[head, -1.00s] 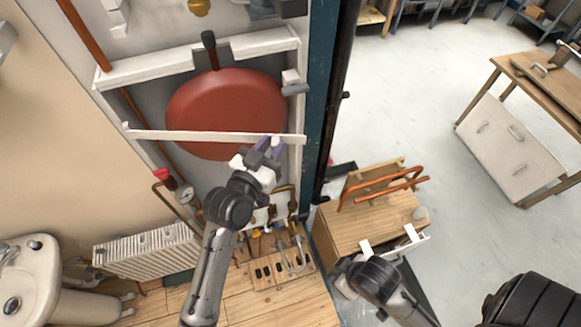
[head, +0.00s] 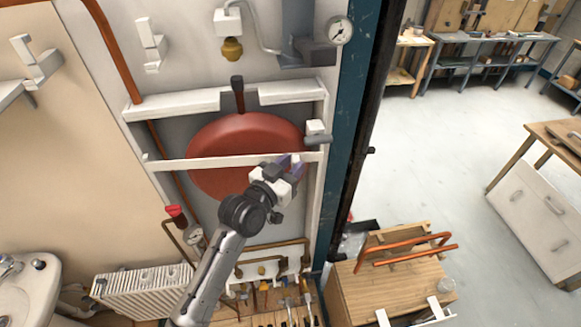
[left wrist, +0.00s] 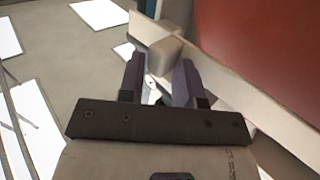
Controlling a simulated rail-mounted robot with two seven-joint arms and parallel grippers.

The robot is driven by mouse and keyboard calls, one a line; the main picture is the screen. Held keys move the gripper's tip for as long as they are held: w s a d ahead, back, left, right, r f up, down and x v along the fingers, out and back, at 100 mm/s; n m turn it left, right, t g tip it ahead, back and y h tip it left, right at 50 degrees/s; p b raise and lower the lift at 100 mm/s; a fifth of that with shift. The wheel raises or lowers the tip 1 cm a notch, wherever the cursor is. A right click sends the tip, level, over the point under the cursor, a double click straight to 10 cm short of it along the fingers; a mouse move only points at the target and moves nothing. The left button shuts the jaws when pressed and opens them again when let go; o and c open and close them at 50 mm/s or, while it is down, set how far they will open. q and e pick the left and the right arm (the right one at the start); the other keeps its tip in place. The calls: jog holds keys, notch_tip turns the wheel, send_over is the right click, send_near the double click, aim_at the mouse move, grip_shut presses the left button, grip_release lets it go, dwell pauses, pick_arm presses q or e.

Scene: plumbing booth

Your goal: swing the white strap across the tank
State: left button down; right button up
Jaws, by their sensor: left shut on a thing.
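The red tank (head: 245,130) sits in a white frame on the booth wall. The white strap (head: 215,160) runs nearly level across the front of the tank's lower part, from the left post to beside the right post. My left gripper (head: 291,166) is shut on the strap near its right end and hides part of it. In the left wrist view, a pale block (left wrist: 167,56) shows at the dark fingertips, with the tank (left wrist: 270,45) at the right. Whether the strap's right end touches the post, I cannot tell. My right gripper is out of view.
A white block with a grey handle (head: 317,135) is on the right post above the strap. A gauge (head: 340,30) and pipes are above. Copper pipes and valves (head: 265,268) lie below.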

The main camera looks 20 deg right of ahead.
pick_arm(q)
jog(key=c, duration=1.2)
grip_release()
jog(key=shift+s+d, duration=0.45)
jog(key=shift+d, duration=0.1)
jog(key=shift+c, duration=0.2)
jog(key=shift+o, duration=1.2)
jog(key=shift+d, duration=0.2)
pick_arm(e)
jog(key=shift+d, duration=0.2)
pick_arm(q)
jog(key=shift+a, duration=0.1)
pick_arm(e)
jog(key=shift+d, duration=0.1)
pick_arm(q)
jog(key=shift+s+a+f, duration=0.1)
jog(key=shift+s+a, duration=0.05)
jog(key=b+v, duration=0.2)
jog(key=v, duration=1.1)
jog(key=shift+w+a, duration=0.2)
jog(key=shift+a, duration=0.3)
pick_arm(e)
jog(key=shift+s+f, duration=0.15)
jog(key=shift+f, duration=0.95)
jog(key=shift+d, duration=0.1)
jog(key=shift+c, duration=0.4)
